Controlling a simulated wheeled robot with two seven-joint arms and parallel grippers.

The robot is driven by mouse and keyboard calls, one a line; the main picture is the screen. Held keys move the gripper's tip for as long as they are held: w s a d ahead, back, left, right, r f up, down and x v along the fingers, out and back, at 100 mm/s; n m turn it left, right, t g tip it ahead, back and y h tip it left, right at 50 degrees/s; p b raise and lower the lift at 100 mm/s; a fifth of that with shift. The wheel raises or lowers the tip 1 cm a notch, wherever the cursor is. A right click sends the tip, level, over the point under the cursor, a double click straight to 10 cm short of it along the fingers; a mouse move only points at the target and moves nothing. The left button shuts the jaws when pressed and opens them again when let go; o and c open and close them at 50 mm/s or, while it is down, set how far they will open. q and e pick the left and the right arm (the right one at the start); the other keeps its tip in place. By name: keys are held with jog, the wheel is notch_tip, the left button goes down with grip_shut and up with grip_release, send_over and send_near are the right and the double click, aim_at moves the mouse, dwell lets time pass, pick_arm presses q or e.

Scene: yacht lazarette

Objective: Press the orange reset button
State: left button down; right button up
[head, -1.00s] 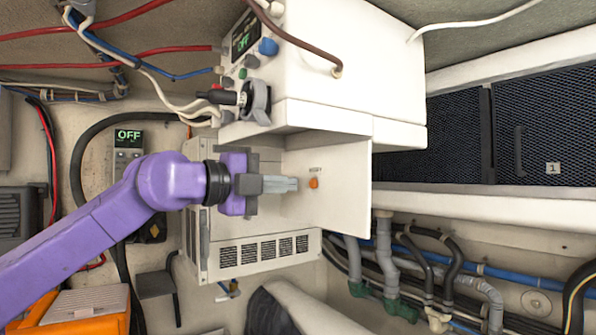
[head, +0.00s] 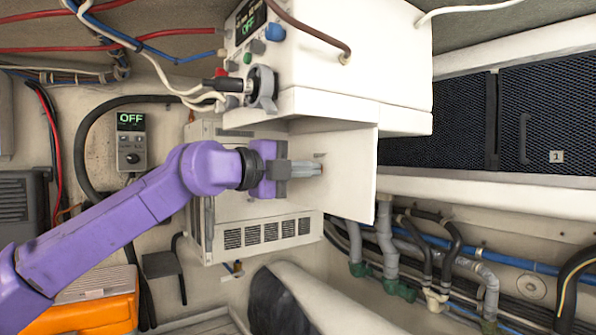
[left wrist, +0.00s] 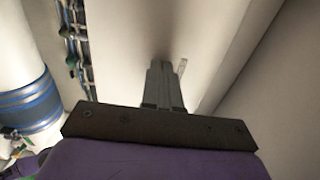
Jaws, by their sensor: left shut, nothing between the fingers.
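My left gripper (head: 319,168) is shut and empty, with its grey fingertips at the white panel (head: 348,170) below the white box. The fingertips cover the spot under a small label (head: 319,155), and the orange reset button is hidden behind them. I cannot tell whether they touch or press it. In the left wrist view, the shut fingers (left wrist: 161,68) point at the pale panel, with the small label (left wrist: 182,66) just right of their tips. No orange shows there. My right gripper is not in view.
A white box (head: 345,60) with a blue knob, plugs and an OFF display overhangs the panel. A grey OFF controller (head: 131,140) hangs on the wall to the left. A vented white unit (head: 265,235) sits below. Hoses and pipes run at lower right.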

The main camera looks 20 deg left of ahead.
pick_arm(q)
jog(key=b+v, duration=0.5)
jog(key=v, duration=0.9)
jog(key=shift+b, duration=0.4)
jog(key=shift+w, duration=0.1)
